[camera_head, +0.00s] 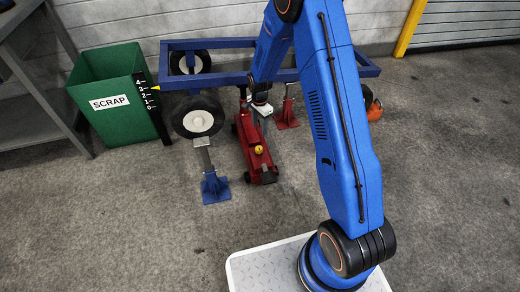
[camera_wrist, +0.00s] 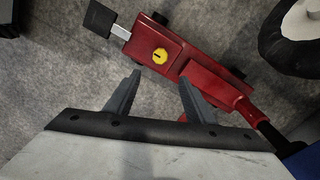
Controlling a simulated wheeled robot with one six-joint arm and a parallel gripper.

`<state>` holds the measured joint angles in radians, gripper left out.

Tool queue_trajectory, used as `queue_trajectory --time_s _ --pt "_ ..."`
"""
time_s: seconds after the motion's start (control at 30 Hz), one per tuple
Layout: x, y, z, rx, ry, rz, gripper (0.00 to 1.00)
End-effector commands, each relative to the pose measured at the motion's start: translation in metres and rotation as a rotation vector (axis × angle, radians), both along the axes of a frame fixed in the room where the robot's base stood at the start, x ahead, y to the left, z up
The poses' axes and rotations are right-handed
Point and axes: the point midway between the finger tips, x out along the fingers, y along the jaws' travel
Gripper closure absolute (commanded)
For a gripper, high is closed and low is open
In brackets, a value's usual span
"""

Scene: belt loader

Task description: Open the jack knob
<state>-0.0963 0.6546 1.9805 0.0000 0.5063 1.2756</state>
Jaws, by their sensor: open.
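The red floor jack (camera_head: 250,150) stands on the concrete floor, partly under a blue frame. Its yellow jack knob (camera_head: 259,149) sits on top of the body near the front end. In the wrist view the knob (camera_wrist: 160,56) is a small yellow disc with a dark mark, on the red jack body (camera_wrist: 200,72). My gripper (camera_wrist: 160,77) is open and empty. Its two grey fingers point toward the knob, which appears just beyond the gap between the tips, apart from them. In the head view my gripper (camera_head: 262,107) is small and partly hidden by my arm.
The blue frame (camera_head: 215,44) with wheels (camera_head: 198,116) stands over the jack. A blue jack stand (camera_head: 215,188) and a red stand (camera_head: 287,112) flank it. A green scrap bin (camera_head: 112,97) is left, beside a grey shelf (camera_head: 40,75). Floor in front is clear.

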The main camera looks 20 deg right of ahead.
Motion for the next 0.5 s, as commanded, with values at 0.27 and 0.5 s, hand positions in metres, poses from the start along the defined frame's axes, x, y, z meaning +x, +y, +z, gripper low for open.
queue_trajectory --time_s 0.27,0.5 --pt "-0.001 0.000 -0.043 -0.001 0.004 0.001 0.51" --pt "-0.002 0.000 -0.084 -0.001 0.004 0.001 0.51"
